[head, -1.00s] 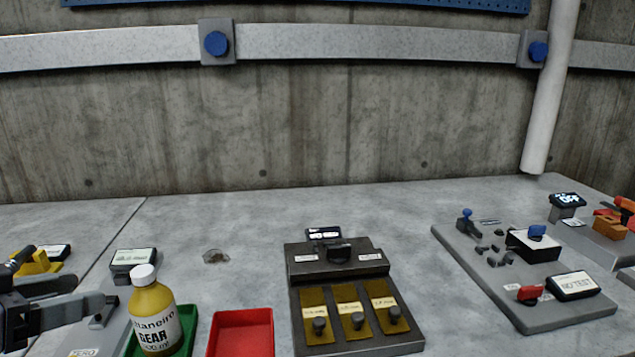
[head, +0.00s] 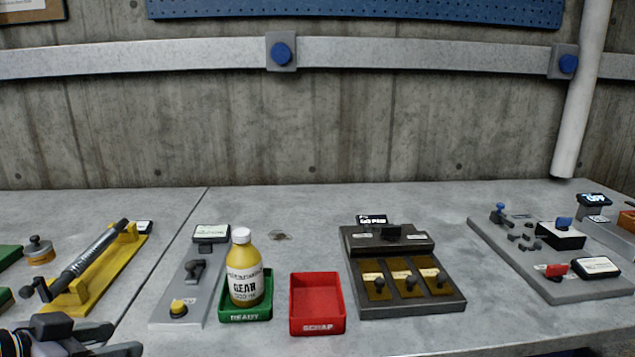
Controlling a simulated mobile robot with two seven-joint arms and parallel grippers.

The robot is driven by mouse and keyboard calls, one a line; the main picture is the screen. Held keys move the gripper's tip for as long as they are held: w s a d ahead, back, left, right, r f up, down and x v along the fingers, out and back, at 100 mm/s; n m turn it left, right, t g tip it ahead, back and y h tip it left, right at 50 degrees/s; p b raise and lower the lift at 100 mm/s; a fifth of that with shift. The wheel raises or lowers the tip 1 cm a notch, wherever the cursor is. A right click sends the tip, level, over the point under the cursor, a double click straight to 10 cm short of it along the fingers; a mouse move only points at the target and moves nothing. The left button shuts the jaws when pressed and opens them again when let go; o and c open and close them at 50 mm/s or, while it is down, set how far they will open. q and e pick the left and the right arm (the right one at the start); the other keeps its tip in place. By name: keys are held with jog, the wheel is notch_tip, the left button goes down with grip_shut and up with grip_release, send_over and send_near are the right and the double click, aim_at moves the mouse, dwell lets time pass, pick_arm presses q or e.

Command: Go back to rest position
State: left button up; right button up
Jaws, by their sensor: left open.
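My left gripper (head: 112,340) is low at the left edge of the head view, its fingers apart and empty. It is near the front of the bench, left of the yellow bottle and apart from it. The yellow bottle (head: 243,268) with a white cap and a "GEAR" label stands upright in the green tray (head: 246,317) marked "READY". My right gripper is not in view.
An empty red tray (head: 317,329) marked "SCRAP" stands right of the green one. A grey switch panel (head: 165,308), a yellow stand (head: 108,272) holding a dark cylinder, a dark three-slot box (head: 410,306) and a grey control board (head: 585,287) occupy the bench.

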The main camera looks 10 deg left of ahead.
pick_arm(q)
jog(key=s+d+f+n+g+y, duration=0.1)
jog(key=s+f+g, duration=0.15)
jog(key=f, duration=0.45)
jog(key=s+d+f+g+y, duration=0.1)
jog(key=s+d+f, duration=0.15)
jog(key=f, duration=0.35)
jog(key=s+d+f+g+y, duration=0.1)
jog(key=s+d+f+g, duration=0.3)
jog(key=s+d+f, duration=0.45)
jog(key=w+d+f+t+h+p, duration=0.1)
jog(key=w+d+f+t+p, duration=0.1)
jog(key=w+t+p, duration=0.3)
jog(key=shift+w+f+t+h+p, duration=0.35)
jog(key=shift+f+t, duration=0.45)
jog(key=shift+t, duration=0.15)
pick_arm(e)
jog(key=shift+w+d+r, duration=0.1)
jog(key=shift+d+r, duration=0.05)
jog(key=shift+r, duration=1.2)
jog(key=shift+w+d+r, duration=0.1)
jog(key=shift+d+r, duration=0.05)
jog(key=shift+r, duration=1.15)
